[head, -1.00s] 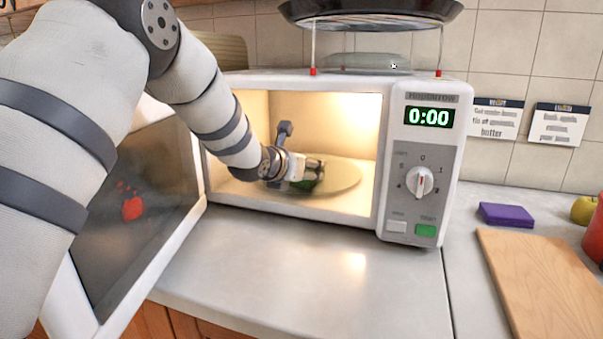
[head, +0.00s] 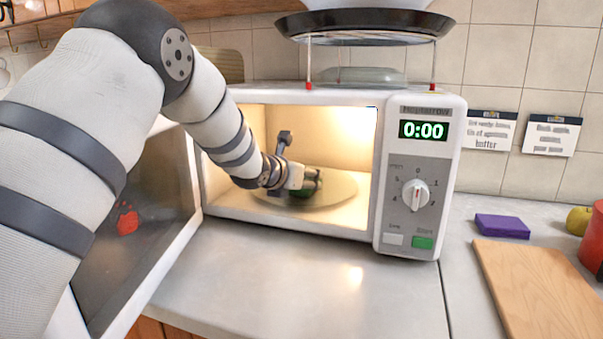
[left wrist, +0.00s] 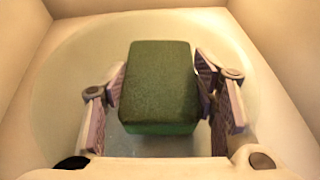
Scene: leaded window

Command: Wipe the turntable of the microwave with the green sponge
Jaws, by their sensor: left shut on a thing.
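The white microwave (head: 418,265) stands on the counter with its door (head: 150,262) swung open to the left and its inside lit. The round turntable (head: 338,188) lies on the cavity floor; it also shows in the left wrist view (left wrist: 62,95). My left gripper (head: 310,186) reaches into the cavity, over the turntable. In the left wrist view my left gripper (left wrist: 160,90) is shut on the green sponge (left wrist: 160,75), one finger on each side. Whether the sponge touches the turntable I cannot tell. My right gripper is not in view.
A red stain (head: 127,219) marks the inside of the door. A purple block (head: 502,227), a cutting board (head: 540,285), a yellow-green fruit (head: 579,221) and a red container (head: 594,245) are at right. A dark pan (head: 364,28) is above the microwave. The counter in front is clear.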

